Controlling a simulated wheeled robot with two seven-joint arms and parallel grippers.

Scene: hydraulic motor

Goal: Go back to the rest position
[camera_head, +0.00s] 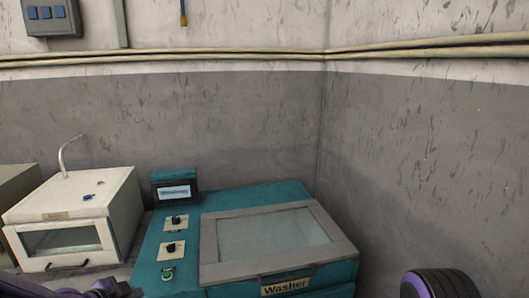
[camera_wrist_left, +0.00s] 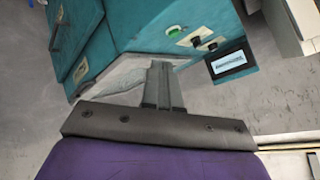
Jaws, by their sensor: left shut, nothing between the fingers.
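My left gripper (camera_wrist_left: 161,72) is shut and empty in the left wrist view, its two grey fingers together. In front of it stands the teal washer (camera_wrist_left: 160,28), seen turned, with its small screen, buttons and green switch. In the head view the washer (camera_head: 150,240) stands at the lower middle with its framed glass lid (camera_head: 265,236) closed. Dark and purple parts of my left arm show at the bottom edge, left of the washer. A black and purple part of my right arm shows at the lower right; the right gripper is out of view.
A white box-shaped machine (camera_head: 90,195) with a front window and curved pipe stands left of the washer. A grey unit (camera_head: 15,185) is at the far left. Grey walls meet in a corner behind the washer, with cables (camera_head: 200,55) along them.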

